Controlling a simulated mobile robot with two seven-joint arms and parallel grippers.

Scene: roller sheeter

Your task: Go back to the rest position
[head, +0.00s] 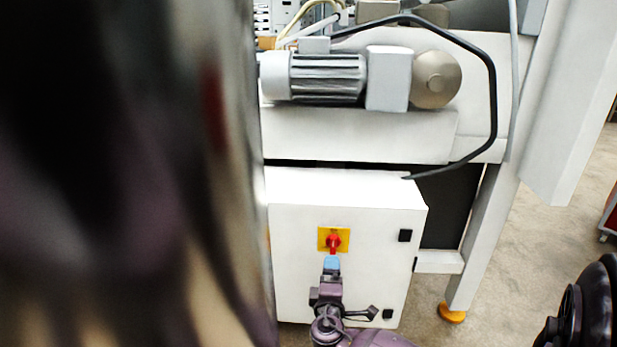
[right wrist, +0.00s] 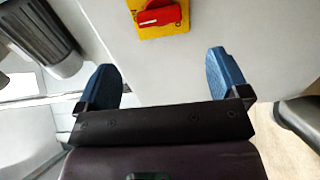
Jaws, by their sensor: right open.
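My right gripper (head: 331,264) is in front of a white control cabinet (head: 300,205), just below a red rotary switch (head: 333,243) on a yellow plate (head: 341,234) in the head view. In the right wrist view, the blue fingers of my right gripper (right wrist: 165,75) are spread wide with nothing between them. The red switch (right wrist: 158,14) and its yellow plate (right wrist: 165,32) are beyond the fingers at the top edge, apart from them. A large blurred dark shape, seemingly part of my left arm, fills the left of the head view. My left gripper cannot be made out.
A grey motor (head: 328,76) and a black hose (head: 492,95) are on the white machine above the cabinet. A machine leg (head: 478,240) with an orange foot (head: 452,313) stands to the right. Open floor (head: 530,255) lies beyond it.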

